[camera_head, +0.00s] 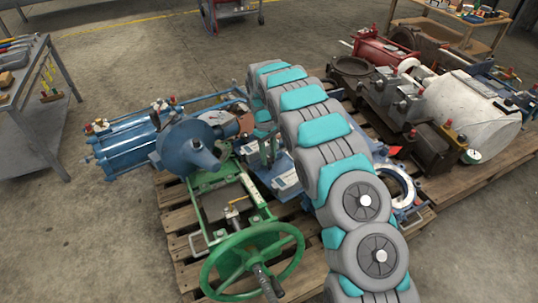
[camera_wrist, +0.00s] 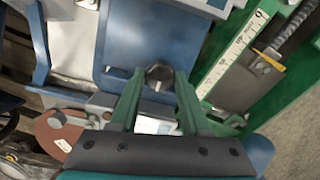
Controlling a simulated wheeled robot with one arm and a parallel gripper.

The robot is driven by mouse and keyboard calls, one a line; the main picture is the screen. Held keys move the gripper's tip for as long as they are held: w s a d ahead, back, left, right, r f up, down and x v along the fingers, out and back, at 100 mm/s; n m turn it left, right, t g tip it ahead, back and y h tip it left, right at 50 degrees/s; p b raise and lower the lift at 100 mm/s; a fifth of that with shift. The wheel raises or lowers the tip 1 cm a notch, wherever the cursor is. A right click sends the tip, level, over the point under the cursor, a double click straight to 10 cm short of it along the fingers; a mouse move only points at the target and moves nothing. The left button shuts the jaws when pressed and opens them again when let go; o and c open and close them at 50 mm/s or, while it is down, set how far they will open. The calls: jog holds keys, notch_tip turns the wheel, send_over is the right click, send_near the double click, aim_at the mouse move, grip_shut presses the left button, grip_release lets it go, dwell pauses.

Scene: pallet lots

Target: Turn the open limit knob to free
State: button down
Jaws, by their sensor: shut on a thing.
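A small dark round knob (camera_wrist: 159,76) stands out from a blue panel (camera_wrist: 150,40) in the wrist view. My gripper (camera_wrist: 159,82) has its two green fingers on either side of it, shut on the knob. I cannot read a label naming the knob or tell its set position. A pale plate (camera_wrist: 150,125) is partly visible between the fingers. In the head view, the knob is not discernible. The blue unit (camera_head: 283,177) there stands on the pallet beside the green frame, partly behind my arm.
A green frame with a white scale (camera_wrist: 232,57) and yellow pointer (camera_wrist: 268,60) lies close right of my fingers. A green handwheel (camera_head: 252,258) stands at the pallet's front. A blue cylinder machine (camera_head: 130,138) is at left. Open floor (camera_head: 110,230) lies left of the pallet.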

dwell(0.3)
jog(key=shift+c, duration=1.9)
grip_release()
jog(key=r, duration=0.5)
jog(key=w+r, duration=0.1)
jog(key=r, duration=0.1)
jog(key=shift+a+r, duration=0.3)
jog(key=shift+a, duration=0.1)
